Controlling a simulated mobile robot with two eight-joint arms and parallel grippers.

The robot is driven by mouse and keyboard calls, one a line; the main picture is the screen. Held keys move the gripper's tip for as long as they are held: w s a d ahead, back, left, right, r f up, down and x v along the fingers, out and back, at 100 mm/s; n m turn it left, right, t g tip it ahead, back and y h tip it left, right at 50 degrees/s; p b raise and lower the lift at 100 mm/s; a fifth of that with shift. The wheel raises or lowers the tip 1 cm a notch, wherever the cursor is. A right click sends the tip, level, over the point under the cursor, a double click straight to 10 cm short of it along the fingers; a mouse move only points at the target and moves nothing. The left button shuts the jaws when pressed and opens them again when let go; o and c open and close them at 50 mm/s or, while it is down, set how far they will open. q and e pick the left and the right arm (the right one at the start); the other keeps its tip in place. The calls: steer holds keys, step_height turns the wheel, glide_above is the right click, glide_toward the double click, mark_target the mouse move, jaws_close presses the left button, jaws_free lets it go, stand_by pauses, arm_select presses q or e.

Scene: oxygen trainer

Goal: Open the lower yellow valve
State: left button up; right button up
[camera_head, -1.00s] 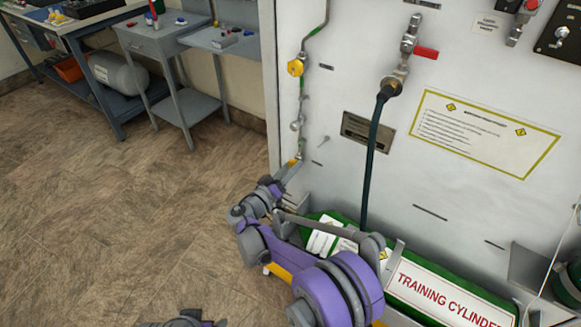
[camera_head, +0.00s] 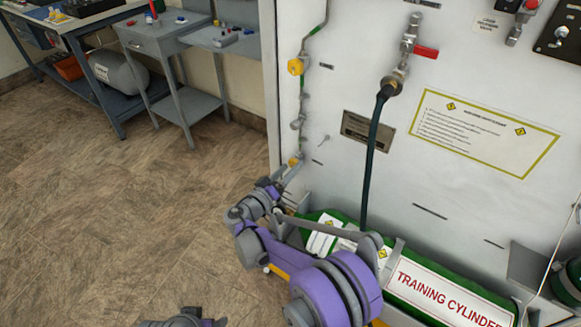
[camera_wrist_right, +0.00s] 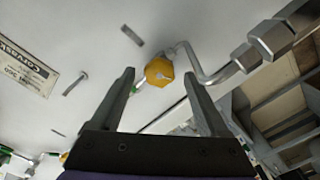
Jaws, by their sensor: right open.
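The lower yellow valve (camera_head: 294,161) sits low on the thin pipe at the left edge of the white panel. In the right wrist view, a yellow knob (camera_wrist_right: 159,72) shows ahead, between the two finger tips in the picture, with no finger seen touching it. My right gripper (camera_head: 287,176) is open and empty, close beside the lower valve, and partly covers it in the head view. Its two fingers (camera_wrist_right: 160,76) stand wide apart in the wrist view. The upper yellow valve (camera_head: 295,67) is higher on the same pipe. My left gripper does not show.
A green training cylinder (camera_head: 450,290) lies below the panel, under my right arm. A dark hose (camera_head: 370,165) hangs from a red-handled valve (camera_head: 425,52). A metal plate (camera_head: 368,128) is right of the pipe. Grey workbenches (camera_head: 150,40) stand back left. The floor at left is clear.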

steer(key=p+v, duration=0.1)
steer(key=v, duration=0.8)
steer(key=shift+s+a, duration=0.2)
steer(key=shift+s, duration=0.1)
